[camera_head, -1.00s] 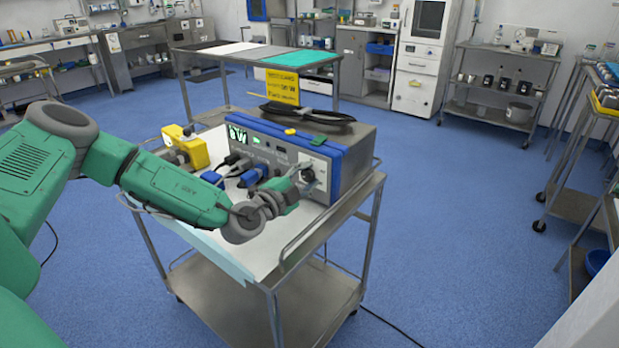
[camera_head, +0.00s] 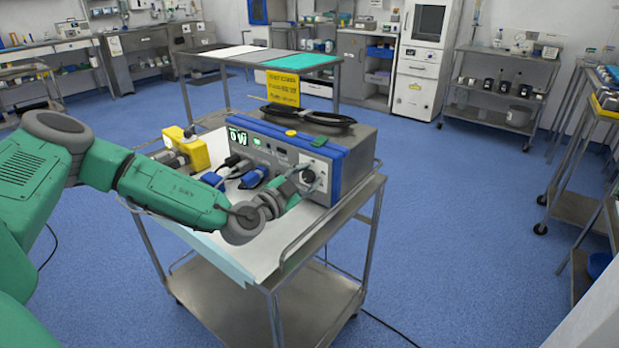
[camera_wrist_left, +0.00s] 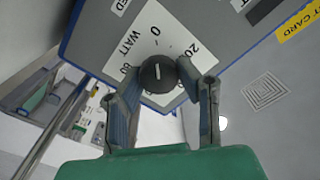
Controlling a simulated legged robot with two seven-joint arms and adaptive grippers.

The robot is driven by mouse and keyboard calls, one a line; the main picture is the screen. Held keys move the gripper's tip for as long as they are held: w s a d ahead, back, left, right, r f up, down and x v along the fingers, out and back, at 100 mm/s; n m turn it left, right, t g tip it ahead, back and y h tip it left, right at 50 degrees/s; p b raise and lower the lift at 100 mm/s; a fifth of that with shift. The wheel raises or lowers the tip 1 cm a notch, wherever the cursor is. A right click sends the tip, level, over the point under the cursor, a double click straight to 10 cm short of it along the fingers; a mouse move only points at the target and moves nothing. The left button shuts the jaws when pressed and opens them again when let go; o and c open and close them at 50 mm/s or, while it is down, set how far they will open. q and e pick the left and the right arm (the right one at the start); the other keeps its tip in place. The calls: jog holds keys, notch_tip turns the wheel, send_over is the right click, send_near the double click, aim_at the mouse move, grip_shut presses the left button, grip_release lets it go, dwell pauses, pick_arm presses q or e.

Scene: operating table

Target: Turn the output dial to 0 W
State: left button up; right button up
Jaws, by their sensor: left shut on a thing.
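The output dial (camera_wrist_left: 157,74) is a round black knob with a white mark on a white scale plate (camera_wrist_left: 125,55) in the left wrist view. The mark lines up with the printed 0. In the head view the dial (camera_head: 309,176) is on the right of the front of the grey and blue generator (camera_head: 352,152). Its lit display (camera_head: 237,138) appears to read 0 W. My left gripper (camera_head: 301,180) reaches it from the front left. Its fingers, also seen in the left wrist view (camera_wrist_left: 160,75), are shut on the dial. My right gripper is not in view.
The generator stands on a steel trolley (camera_head: 290,250) with a rail. Blue plugs (camera_head: 253,177) and a yellow device (camera_head: 195,152) are left of my gripper. A black coiled cable (camera_head: 325,117) and yellow sign (camera_head: 283,90) are at the top.

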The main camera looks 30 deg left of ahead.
pick_arm(q)
jog(key=shift+s+a+f, duration=0.15)
jog(key=shift+s+f, duration=0.05)
jog(key=shift+f, duration=0.3)
jog(key=o, duration=1.2)
jog(key=shift+c, duration=0.2)
jog(key=shift+a+r, duration=0.1)
jog(key=shift+a, duration=0.1)
jog(key=shift+s, duration=0.3)
jog(key=s, duration=0.3)
jog(key=s+a, duration=0.1)
jog(key=s, duration=0.7)
jog(key=shift+a, duration=0.15)
jog(key=shift+s, duration=0.1)
jog(key=shift+d, duration=0.2)
